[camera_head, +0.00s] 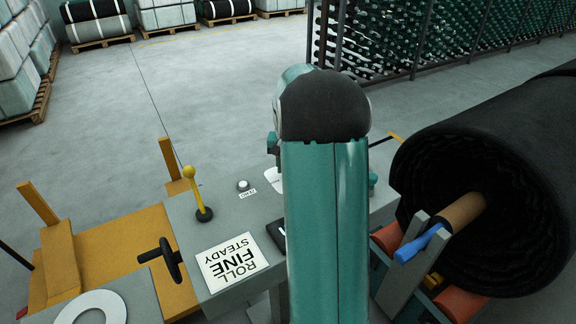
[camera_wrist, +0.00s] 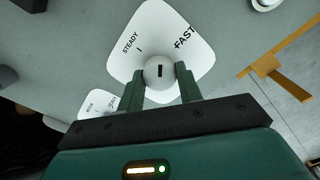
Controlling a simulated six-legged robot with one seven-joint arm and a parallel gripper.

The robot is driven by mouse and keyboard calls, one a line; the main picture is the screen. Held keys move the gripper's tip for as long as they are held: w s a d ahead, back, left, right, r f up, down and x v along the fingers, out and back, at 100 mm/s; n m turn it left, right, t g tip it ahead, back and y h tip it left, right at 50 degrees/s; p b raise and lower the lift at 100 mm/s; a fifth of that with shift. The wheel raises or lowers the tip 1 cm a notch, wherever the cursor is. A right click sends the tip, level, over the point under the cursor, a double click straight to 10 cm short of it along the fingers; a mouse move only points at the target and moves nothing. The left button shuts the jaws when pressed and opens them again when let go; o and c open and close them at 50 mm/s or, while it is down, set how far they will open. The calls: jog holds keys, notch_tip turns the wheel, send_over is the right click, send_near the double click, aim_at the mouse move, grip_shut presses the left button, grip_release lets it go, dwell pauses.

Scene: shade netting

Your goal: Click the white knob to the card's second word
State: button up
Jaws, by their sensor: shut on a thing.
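The white knob (camera_wrist: 160,71) sits on a white dial plate (camera_wrist: 150,28) in the wrist view. The plate reads STEADY at upper left and FAST at upper right, with a tick by each; its lower part is hidden. The knob's black mark points straight up the picture, between the two ticks. My gripper (camera_wrist: 158,78) is shut on the knob, one finger on each side. In the head view my arm hides gripper and knob. The card (camera_head: 233,262) lies on the grey console, upside down in the picture, with the words ROLL, FINE and STEADY.
A second white plate (camera_wrist: 93,104) is at lower left, partly hidden by my gripper. A big black netting roll (camera_head: 470,200) stands at right.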

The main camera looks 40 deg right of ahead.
jog(key=n, duration=0.5)
jog(key=shift+n, duration=0.3)
jog(key=n, duration=0.4)
jog(key=shift+n, duration=0.3)
jog(key=shift+w+r, duration=0.1)
jog(key=o, duration=1)
notch_tip(320, 180, up, 14)
dwell(0.4)
